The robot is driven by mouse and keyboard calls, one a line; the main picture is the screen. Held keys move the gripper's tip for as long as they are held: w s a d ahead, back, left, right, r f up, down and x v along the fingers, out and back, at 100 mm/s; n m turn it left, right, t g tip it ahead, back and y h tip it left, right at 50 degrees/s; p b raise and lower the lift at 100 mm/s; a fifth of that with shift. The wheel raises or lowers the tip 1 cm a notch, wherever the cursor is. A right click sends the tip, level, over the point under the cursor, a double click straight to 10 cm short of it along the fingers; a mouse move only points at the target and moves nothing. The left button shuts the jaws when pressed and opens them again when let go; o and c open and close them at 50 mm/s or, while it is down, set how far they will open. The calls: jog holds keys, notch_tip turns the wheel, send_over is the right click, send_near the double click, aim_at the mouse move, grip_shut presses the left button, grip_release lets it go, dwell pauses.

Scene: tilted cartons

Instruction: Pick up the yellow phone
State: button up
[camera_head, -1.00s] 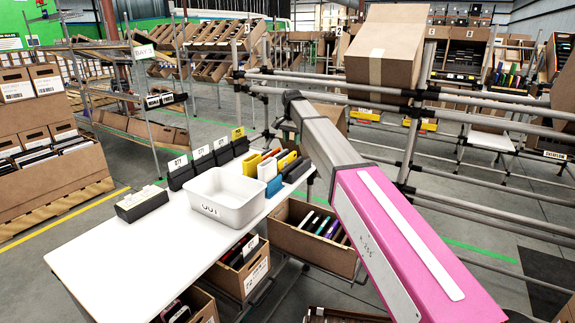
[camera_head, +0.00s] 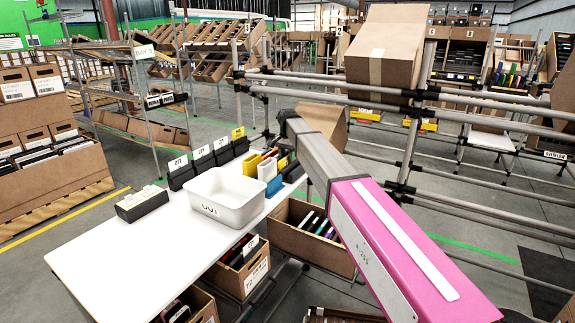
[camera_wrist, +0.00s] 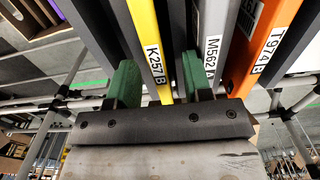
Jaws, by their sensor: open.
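In the wrist view, the yellow phone (camera_wrist: 150,45) stands on edge in a row of phones, with a white label reading K257B. My gripper (camera_wrist: 160,84) has two green fingertips spread apart. The lower end of the yellow phone lies between the fingertips in the picture, and I cannot tell whether either touches it. A grey phone (camera_wrist: 214,42) labelled M562A is beside it, close to the right fingertip. In the head view my gripper is hidden, and I cannot pick out this yellow phone.
An orange phone (camera_wrist: 262,45) labelled T974B stands further right. Dark phones crowd the left side. In the head view, a tilted carton (camera_head: 385,58) rests on a pipe rack (camera_head: 480,115). A white table (camera_head: 130,250) holds a white bin (camera_head: 228,205).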

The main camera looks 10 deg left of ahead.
jog(key=shift+f, duration=0.75)
grip_shut()
jog(key=shift+r, duration=0.2)
